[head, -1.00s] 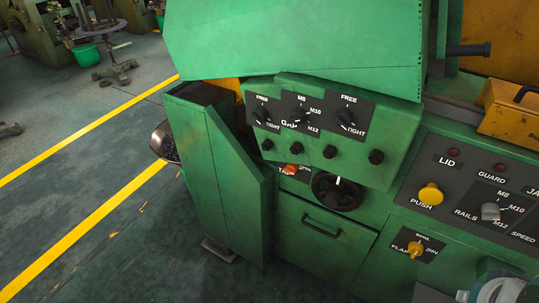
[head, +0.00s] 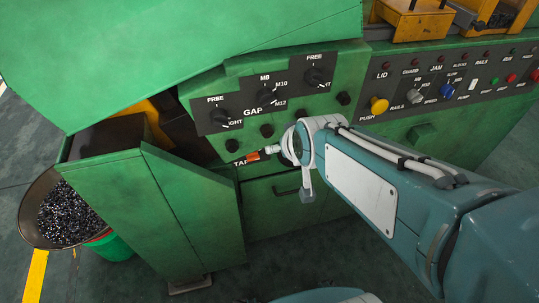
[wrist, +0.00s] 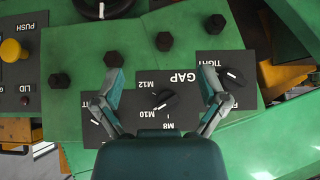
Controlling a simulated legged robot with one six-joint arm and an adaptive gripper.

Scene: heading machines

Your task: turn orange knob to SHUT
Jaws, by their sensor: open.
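The orange knob (head: 254,156) is low on the green machine in the head view, below the GAP panel and beside a partly hidden dark TAP label. A pale metal piece lies between it and the ring-shaped end of my arm. I cannot read its setting. The wrist view does not show this knob. There my gripper (wrist: 160,95) is open and empty, with fingers spread apart in front of the upside-down GAP panel (wrist: 190,85). The black GAP knob (wrist: 165,99) appears between the fingers; no contact is visible. The jaws are not clear in the head view.
A handwheel (wrist: 100,8) shows at the wrist view's top edge. A yellow PUSH button (head: 379,105) is to the right. A green chute (head: 190,205) and a bin of metal pieces (head: 72,215) stand left.

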